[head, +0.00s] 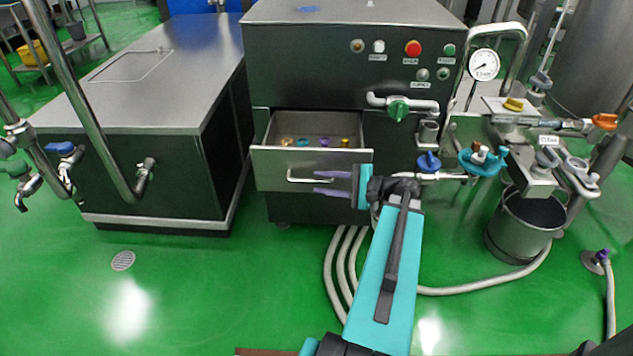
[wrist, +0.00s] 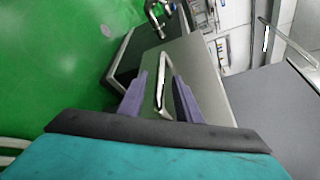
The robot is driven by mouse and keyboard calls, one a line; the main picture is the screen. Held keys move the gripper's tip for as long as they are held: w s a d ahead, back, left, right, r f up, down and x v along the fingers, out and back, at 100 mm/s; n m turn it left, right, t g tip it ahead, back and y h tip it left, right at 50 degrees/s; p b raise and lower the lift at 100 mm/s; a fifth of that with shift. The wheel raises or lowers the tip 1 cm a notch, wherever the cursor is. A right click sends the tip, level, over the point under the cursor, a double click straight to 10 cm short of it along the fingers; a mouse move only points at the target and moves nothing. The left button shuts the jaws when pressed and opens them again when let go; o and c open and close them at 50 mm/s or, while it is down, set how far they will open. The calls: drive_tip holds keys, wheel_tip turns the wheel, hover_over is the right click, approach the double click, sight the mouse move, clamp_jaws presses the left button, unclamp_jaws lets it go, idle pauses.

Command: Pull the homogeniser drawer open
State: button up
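The homogeniser (head: 330,70) is a dark steel cabinet with buttons on its front. Its drawer (head: 268,170) is pulled out, and its inside shows several small coloured pieces. A pale bar handle (head: 300,180) is on the drawer front; it also shows in the wrist view (wrist: 161,92). My gripper (head: 316,183) is at the right part of the handle. Its two purple fingers are apart, one on each side of the bar, with visible gaps in the wrist view (wrist: 162,78). The gripper is open; whether a finger touches the bar is unclear.
A steel-topped counter (head: 150,70) stands left of the homogeniser. A gauge (head: 484,65), valves and a steel bucket (head: 522,225) are on the right. Hoses (head: 480,289) lie on the green floor. The floor (head: 220,290) front left is clear.

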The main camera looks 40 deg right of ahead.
drive_tip(key=v, duration=1)
drive_tip(key=shift+p, duration=0.3)
drive_tip(key=shift+w, duration=0.1)
drive_tip(key=w+a+f+n+g+y, duration=0.1)
drive_tip(key=w+a+f+n+g, duration=0.15)
drive_tip(key=a+f, duration=0.55)
drive_tip(key=w+a+f+n+g, duration=0.15)
drive_tip(key=a+f+g, duration=0.25)
drive_tip(key=a+f, duration=0.45)
drive_tip(key=w+a+f+n+g+y, duration=0.15)
drive_tip(key=a+f+g, duration=0.25)
drive_tip(key=a+f, duration=0.45)
drive_tip(key=s+a+f+n+g+h, duration=0.8)
drive_tip(key=s+a+f+n+h, duration=0.2)
drive_tip(key=s+a+f+n, duration=0.55)
wheel_tip(320, 180, up, 10)
drive_tip(key=s+a+m+g+p, duration=0.1)
drive_tip(key=s+p, duration=0.1)
drive_tip(key=p, duration=1)
drive_tip(key=shift+s+a+m+y, duration=0.15)
drive_tip(key=shift+a+m+y, duration=0.2)
drive_tip(key=shift+y, duration=0.1)
drive_tip(key=shift+s, duration=0.1)
